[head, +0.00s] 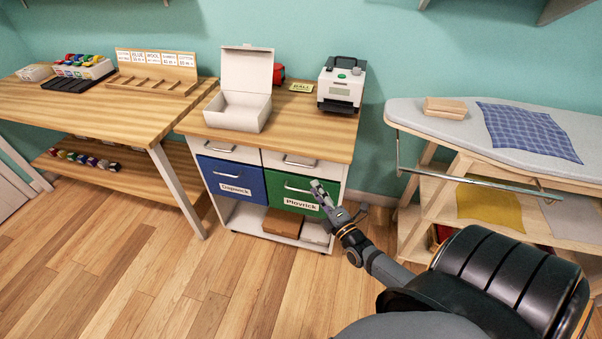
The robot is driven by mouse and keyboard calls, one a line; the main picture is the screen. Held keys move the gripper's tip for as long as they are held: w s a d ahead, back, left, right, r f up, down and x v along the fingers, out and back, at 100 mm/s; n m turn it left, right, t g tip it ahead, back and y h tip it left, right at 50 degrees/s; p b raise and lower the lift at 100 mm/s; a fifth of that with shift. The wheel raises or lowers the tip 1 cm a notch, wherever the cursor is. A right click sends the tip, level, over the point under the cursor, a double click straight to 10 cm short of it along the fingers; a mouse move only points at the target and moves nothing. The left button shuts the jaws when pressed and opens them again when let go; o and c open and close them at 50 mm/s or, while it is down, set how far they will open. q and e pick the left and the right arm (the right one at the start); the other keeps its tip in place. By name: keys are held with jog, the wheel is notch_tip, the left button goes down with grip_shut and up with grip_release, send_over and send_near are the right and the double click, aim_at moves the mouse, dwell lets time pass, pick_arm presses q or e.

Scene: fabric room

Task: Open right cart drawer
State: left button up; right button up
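The cart (196,122) has a wooden top and stands against the wall. Its right drawer (277,190) has a green front with a bar handle (298,188) and a label reading "Plovrick"; it looks closed. The left drawer (222,175) is blue, with its own handle and label, and also looks closed. My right gripper (318,187) is in front of the green drawer's right side, close to the right end of its handle. Its fingers are too small to tell whether they are open or touching anything. My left gripper is out of view.
Two shallow white drawers sit above the coloured ones. An open white box (238,108) and a label printer (341,86) stand on the cart. An ironing board (440,122) is on the right, a wooden table (100,108) on the left. The floor before the cart is clear.

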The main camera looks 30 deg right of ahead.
aim_at(301, 168)
pick_arm(q)
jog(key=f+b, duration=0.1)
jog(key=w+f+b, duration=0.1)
jog(key=b, duration=0.1)
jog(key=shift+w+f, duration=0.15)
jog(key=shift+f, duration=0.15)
pick_arm(e)
jog(key=w, duration=0.3)
jog(key=w+r, duration=0.1)
jog(key=w, duration=0.6)
jog(key=shift+w+d+r, duration=0.15)
jog(key=shift+d, duration=0.25)
grip_shut()
